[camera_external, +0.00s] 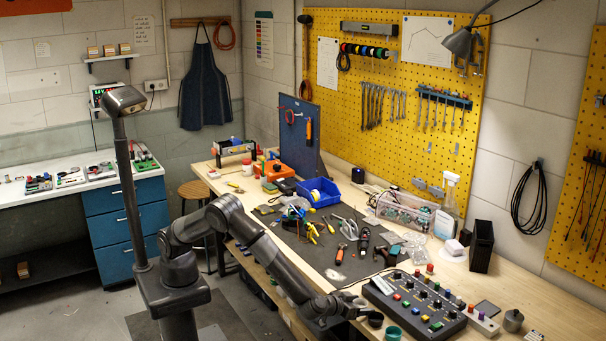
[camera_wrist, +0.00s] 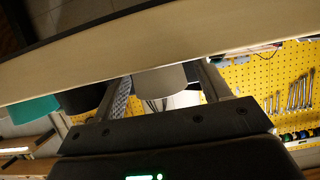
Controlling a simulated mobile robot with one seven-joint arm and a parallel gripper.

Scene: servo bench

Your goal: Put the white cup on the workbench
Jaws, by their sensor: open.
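The white cup (camera_wrist: 160,80) shows pale grey in the wrist view, where the picture is upside down. It stands at the bench surface, between the two fingers of my gripper (camera_external: 350,309). The fingers are open, one on each side of the cup; I cannot tell whether either touches it. In the external view my gripper is low at the front edge of the workbench (camera_external: 540,290), and the cup is mostly hidden there.
A dark cup (camera_external: 375,319) and a teal cup (camera_external: 393,333) stand just right of my gripper. A control box with coloured knobs (camera_external: 415,305) lies behind them. Tools cover the dark mat (camera_external: 300,250) further left. The bench's right end has some free room.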

